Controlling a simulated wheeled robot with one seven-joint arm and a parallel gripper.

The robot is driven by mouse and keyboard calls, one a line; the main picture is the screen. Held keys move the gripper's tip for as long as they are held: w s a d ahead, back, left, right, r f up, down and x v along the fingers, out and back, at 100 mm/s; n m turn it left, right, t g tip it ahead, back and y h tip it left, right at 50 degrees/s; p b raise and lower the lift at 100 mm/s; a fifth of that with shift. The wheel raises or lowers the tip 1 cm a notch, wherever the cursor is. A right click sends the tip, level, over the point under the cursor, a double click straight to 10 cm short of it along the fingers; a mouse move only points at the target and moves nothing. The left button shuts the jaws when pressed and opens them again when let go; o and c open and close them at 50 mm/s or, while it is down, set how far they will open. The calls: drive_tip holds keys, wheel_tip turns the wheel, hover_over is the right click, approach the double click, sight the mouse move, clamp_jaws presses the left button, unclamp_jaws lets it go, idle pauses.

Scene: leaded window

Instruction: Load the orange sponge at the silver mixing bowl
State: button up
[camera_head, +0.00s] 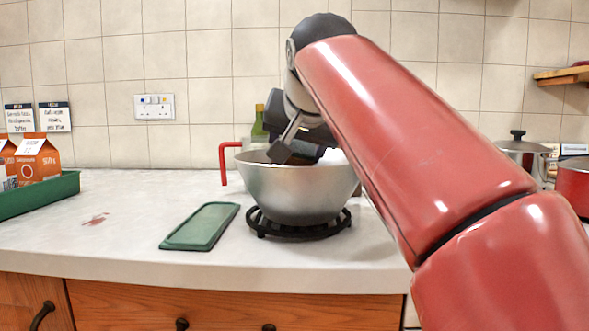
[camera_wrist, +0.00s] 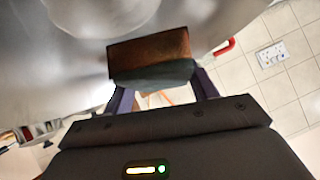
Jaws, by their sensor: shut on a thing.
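The silver mixing bowl (camera_head: 300,190) stands upright on a black trivet on the counter. My gripper (camera_head: 300,148) is at the bowl's opening, with its fingers pointing down at the rim level. In the wrist view my gripper (camera_wrist: 160,82) is shut on the orange sponge (camera_wrist: 150,52), which looks brownish-orange in shade with a grey-green layer on the finger side. The bowl's grey inner wall (camera_wrist: 225,25) surrounds the sponge there. Whether the sponge touches the bowl cannot be told. The sponge is hidden in the head view.
A black trivet (camera_head: 300,231) is under the bowl. A green flat tray (camera_head: 200,227) lies to its left. A red-handled thing (camera_head: 224,165) and a green bottle (camera_head: 259,125) stand behind. Orange cartons (camera_head: 38,160) sit in a green crate (camera_head: 45,193). Pots (camera_head: 523,155) are at right.

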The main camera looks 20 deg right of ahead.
sight(297, 145)
drive_tip(key=shift+r+p, duration=3.3)
drive_tip(key=shift+r, duration=0.35)
drive_tip(key=shift+f, duration=0.1)
drive_tip(key=shift+r, duration=2)
